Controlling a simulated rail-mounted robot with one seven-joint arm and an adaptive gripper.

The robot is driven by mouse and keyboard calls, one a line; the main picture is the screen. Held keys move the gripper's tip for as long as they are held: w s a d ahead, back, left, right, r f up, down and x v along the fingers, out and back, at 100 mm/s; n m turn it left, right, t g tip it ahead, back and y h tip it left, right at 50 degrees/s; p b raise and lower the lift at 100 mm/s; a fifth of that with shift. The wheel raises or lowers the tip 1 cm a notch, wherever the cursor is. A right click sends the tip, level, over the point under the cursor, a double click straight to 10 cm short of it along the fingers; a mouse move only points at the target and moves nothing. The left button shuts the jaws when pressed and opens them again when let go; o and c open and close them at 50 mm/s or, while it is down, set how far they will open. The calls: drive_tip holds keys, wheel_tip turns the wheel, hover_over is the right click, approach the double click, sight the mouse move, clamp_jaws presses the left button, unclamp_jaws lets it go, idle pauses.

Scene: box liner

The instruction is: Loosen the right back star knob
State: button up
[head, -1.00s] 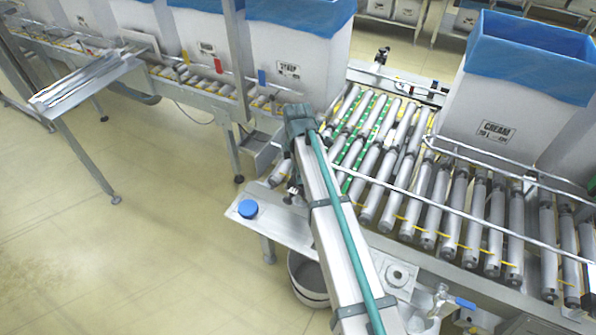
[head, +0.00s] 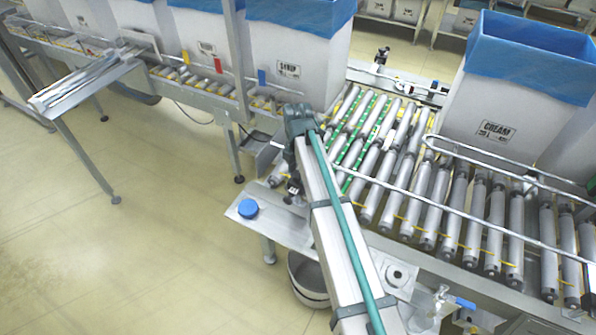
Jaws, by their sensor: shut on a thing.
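My arm reaches up from the bottom of the head view, and its end drops behind the upper link. My gripper (head: 293,190) shows only as a small dark shape at the near left edge of the roller conveyor (head: 385,165). It is shut on a small dark part there, which appears to be a star knob; its shape and the fingertips are mostly hidden by my arm. Another small dark knob-like fitting (head: 382,55) stands at the far side of the conveyor, apart from my gripper.
A CREAM box with blue liner (head: 497,131) stands on the rollers at right. A SYRUP box (head: 290,68) stands behind my arm. A metal guide rail (head: 480,228) crosses the rollers. A blue button (head: 248,208) sits on the side plate.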

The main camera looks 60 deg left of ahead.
sight(298, 174)
drive_tip(key=o, duration=1.1)
drive_tip(key=shift+o, duration=0.2)
wheel_tip(298, 174, up, 12)
